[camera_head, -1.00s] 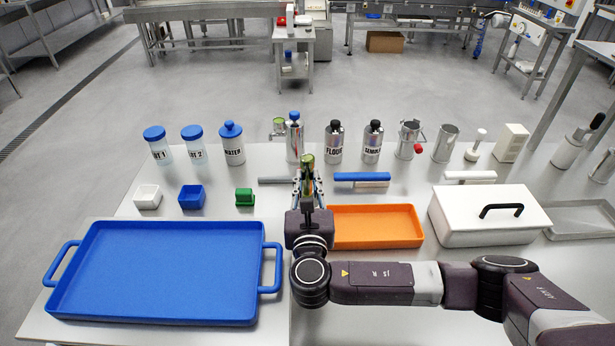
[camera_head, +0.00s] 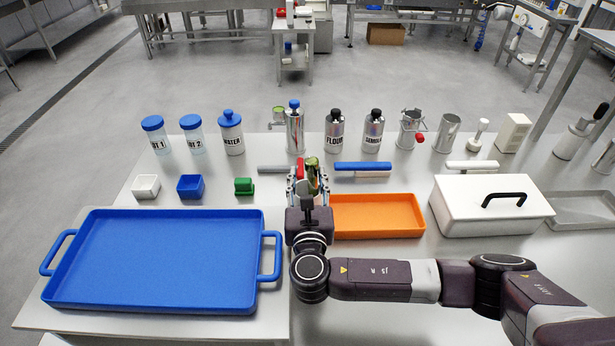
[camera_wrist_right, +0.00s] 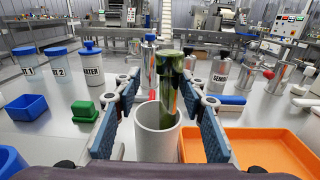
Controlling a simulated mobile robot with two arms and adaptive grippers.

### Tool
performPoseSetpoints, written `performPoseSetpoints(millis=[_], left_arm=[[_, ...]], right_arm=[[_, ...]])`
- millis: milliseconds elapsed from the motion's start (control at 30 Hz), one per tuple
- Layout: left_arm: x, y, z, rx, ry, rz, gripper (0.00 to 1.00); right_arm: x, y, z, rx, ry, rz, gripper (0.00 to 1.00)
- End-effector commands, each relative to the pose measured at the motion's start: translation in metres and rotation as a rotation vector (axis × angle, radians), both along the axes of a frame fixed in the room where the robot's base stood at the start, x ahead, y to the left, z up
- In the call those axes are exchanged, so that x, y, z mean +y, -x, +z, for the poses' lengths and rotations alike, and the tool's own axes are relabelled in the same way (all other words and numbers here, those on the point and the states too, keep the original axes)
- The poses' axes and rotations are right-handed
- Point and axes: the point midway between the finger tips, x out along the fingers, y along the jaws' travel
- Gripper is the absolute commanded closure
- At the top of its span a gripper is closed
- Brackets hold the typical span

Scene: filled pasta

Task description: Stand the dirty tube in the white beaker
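A see-through tube with dark green residue (camera_wrist_right: 190,110) shows between the open fingers of my right gripper (camera_wrist_right: 160,130) in the right wrist view. It also shows in the head view (camera_head: 313,172). The white beaker (camera_wrist_right: 156,143) stands between the fingers, left of the tube's lower part. The tube overlaps the beaker's right edge; I cannot tell whether its lower end is inside or beside it. My right gripper (camera_head: 308,188) has its fingers spread, with a gap between each blue pad and the beaker. My left gripper is out of view.
An orange tray (camera_head: 378,231) lies right of my right gripper, a blue tray (camera_head: 155,262) to the left. A green block (camera_head: 244,187) and a blue cup (camera_head: 191,187) stand left. Bottles, including the flour bottle (camera_head: 335,132), line the back. A white lidded box (camera_head: 470,216) stands right.

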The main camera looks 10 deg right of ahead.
Motion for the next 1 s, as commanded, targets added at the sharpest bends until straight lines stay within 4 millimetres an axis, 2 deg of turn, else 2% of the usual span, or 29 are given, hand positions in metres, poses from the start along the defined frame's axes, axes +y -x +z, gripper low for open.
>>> performPoseSetpoints(millis=[267, 367, 700, 833, 1000], left_arm=[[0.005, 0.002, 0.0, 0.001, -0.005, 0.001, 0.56], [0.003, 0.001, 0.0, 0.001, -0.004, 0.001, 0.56], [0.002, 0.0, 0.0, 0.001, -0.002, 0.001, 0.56], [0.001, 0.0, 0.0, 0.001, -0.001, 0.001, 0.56], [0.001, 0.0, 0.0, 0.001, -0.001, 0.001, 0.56]], right_arm=[[0.002, 0.006, 0.0, 0.001, -0.001, 0.002, 0.62], [0.005, 0.019, 0.0, 0.002, -0.002, 0.003, 0.62], [0.018, 0.089, 0.002, 0.004, -0.003, 0.002, 0.62], [0.022, 0.107, 0.002, 0.003, -0.002, 0.002, 0.62], [0.023, 0.117, 0.003, 0.001, -0.001, 0.001, 0.62]])
